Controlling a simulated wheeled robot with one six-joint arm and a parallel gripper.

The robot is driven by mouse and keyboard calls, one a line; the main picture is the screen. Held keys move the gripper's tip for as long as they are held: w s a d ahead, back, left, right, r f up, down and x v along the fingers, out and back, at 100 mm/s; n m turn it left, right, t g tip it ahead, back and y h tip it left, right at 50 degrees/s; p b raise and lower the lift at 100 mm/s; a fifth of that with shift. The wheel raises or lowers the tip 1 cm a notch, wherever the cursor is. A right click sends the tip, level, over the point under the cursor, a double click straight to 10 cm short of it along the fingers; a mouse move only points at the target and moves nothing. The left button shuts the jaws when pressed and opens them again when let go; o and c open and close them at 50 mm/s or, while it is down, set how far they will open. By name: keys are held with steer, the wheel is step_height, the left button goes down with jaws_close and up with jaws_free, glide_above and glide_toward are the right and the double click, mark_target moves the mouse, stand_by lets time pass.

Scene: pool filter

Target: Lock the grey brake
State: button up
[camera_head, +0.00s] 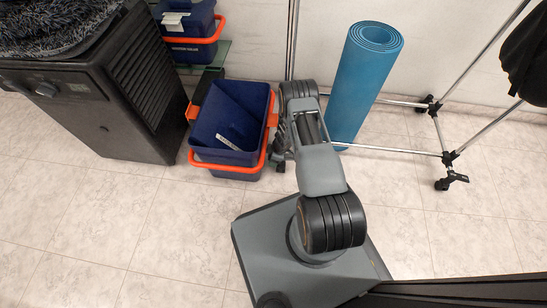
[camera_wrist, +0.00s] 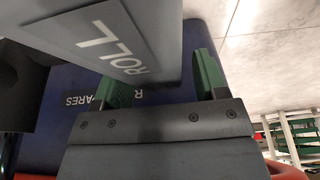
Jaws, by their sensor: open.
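I cannot pick out a grey brake in either view. Castors show on the metal rack: a front one with a dark lever (camera_head: 450,182) at the right, and another (camera_head: 430,104) behind it. A dark castor (camera_head: 279,163) stands at the left, partly hidden by my arm. My gripper (camera_wrist: 155,78) shows in the wrist view, its two green fingers apart. A grey panel lettered "ROLL" (camera_wrist: 105,35) is close in front and hides part of the space between them. I cannot tell whether they touch it. In the head view my arm hides the gripper.
A blue crate with orange trim (camera_head: 222,130) stands left of my arm; more crates (camera_head: 188,45) are behind. A rolled blue mat (camera_head: 362,85) stands by the rack (camera_head: 400,151). A dark cabinet (camera_head: 95,105) is at the left. The tiled floor (camera_head: 110,225) is clear at front left.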

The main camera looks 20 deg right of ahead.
steer(key=p+v, duration=0.6)
steer(key=v, duration=0.7)
steer(key=shift+r+p, duration=0.35)
steer(key=shift+r, duration=0.05)
steer(key=shift+d, duration=0.1)
